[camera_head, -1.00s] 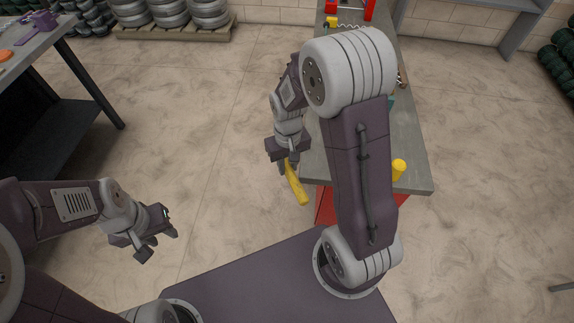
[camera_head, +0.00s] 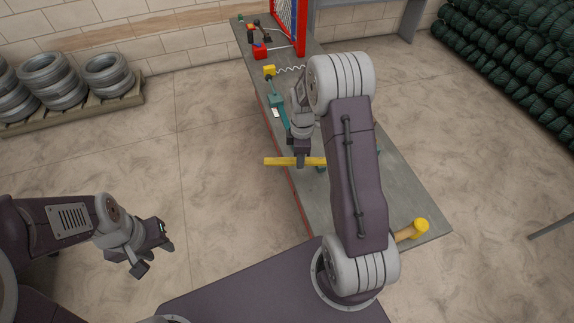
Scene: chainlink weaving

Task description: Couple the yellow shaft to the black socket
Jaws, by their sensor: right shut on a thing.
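The yellow shaft (camera_head: 279,161) is a long rod lying crosswise in the picture, over the left edge of the bench. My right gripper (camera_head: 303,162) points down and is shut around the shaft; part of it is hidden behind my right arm. My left gripper (camera_head: 157,258) is open and empty, over the floor at the left, far from the bench. I cannot pick out the black socket for certain; small dark parts show near a red block (camera_head: 260,52) at the bench's far end.
The grey bench (camera_head: 405,185) carries a teal tool (camera_head: 279,102), a yellow block (camera_head: 269,70) with a coiled cord, a red mesh frame (camera_head: 301,30) and a yellow-headed mallet (camera_head: 420,229) at the near corner. My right arm covers the bench's middle.

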